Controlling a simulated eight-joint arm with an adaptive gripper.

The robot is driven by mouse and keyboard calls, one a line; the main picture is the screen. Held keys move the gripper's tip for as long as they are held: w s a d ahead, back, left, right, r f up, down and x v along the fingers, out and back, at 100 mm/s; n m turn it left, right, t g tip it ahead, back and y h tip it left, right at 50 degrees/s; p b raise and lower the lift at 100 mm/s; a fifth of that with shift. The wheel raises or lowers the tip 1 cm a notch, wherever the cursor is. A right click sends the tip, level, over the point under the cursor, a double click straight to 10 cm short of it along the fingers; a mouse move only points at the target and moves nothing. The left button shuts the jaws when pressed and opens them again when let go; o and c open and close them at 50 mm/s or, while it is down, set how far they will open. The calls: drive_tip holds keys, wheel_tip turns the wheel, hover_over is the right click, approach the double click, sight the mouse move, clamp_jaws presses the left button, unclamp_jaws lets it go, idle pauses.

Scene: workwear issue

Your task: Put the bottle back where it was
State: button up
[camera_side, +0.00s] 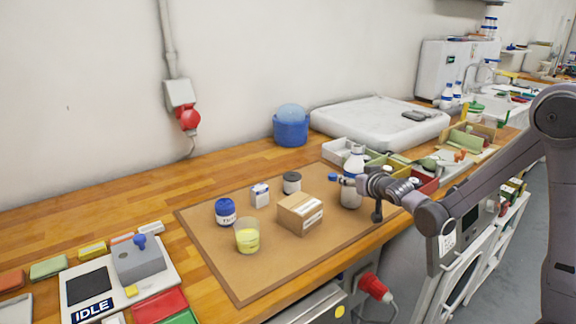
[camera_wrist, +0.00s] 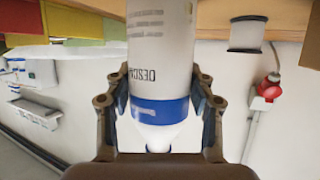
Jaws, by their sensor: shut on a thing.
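A white bottle (camera_side: 354,162) stands about upright at the right part of the brown mat (camera_side: 215,250) in the side view. My gripper (camera_side: 350,183) reaches in from the right and is shut around it. In the wrist view the bottle (camera_wrist: 160,60) fills the middle, cap end down in the picture, with a blue band and printed lettering. The fingers of my gripper (camera_wrist: 160,102) lie on both sides of it. I cannot tell whether its base touches the mat.
Coloured bins (camera_side: 428,184) are close behind and right. The mat's front left is clear.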

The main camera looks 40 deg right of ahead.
drive_tip(key=shift+f, duration=0.1)
drive_tip(key=o, duration=1.4)
drive_tip(key=shift+s+a+r, duration=0.1)
drive_tip(key=shift+s+r, duration=0.1)
drive_tip(key=v, duration=1.2)
drive_tip(key=s+a+f+n+g+y, duration=0.3)
drive_tip(key=s+a+n+g+y, duration=0.1)
drive_tip(key=s+a, duration=0.7)
drive_tip(key=s+g+y, duration=0.1)
drive_tip(key=s, duration=0.1)
drive_tip(key=shift+s+a+g, duration=0.3)
drive_tip(key=shift+s+a, duration=0.05)
drive_tip(key=shift+s, duration=0.05)
